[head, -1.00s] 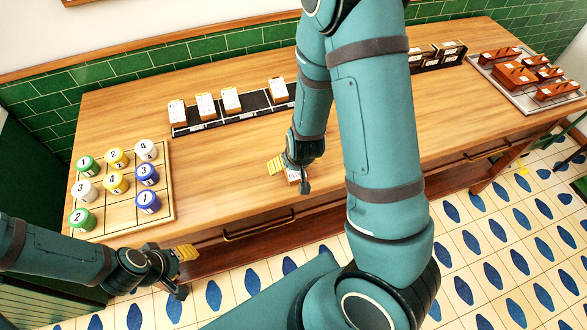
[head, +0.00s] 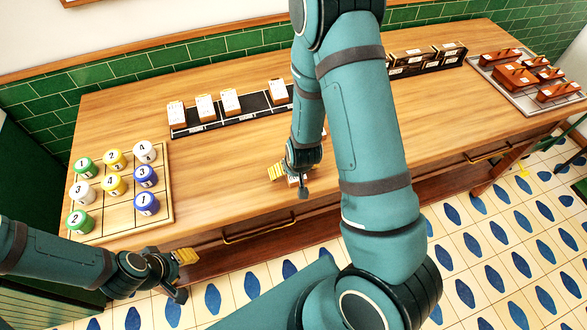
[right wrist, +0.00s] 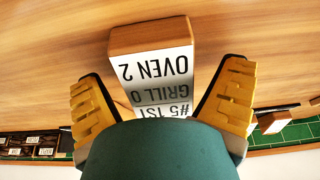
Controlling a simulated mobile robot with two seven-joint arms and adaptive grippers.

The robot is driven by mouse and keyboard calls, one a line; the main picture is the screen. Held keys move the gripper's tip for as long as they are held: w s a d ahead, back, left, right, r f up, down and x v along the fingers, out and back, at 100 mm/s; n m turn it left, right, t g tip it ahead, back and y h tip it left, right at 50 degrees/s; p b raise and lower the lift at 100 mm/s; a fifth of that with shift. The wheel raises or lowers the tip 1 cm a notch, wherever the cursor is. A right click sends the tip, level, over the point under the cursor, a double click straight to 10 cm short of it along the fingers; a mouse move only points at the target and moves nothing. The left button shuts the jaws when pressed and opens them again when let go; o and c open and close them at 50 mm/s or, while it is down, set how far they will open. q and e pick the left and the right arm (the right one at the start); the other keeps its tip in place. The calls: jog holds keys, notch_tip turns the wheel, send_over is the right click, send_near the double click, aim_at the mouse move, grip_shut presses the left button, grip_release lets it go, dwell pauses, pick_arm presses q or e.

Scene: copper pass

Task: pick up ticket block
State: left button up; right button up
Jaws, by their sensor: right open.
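A ticket block (right wrist: 150,40), wooden with a white printed face reading "OVEN 2", "GRILL 0" and "#5 1ST", lies on the wooden counter. In the right wrist view it sits between the spread yellow fingers of my right gripper (right wrist: 163,85), with visible gaps beside it. Its near end is hidden by the gripper body. In the head view my right gripper (head: 294,174) is low over the counter's front part and hides most of the block. My left gripper (head: 182,274) hangs in front of the counter's front edge, away from the block; its jaw opening is unclear.
A black rack (head: 258,106) behind my right gripper holds several ticket blocks. A wooden board (head: 113,212) with numbered pots stands at the left. Another dark rack (head: 424,66) and a metal tray (head: 519,99) with brown blocks are at the right. The counter's middle is clear.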

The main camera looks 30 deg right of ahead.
jog(key=shift+f, duration=0.2)
dwell(0.3)
jog(key=c, duration=1.3)
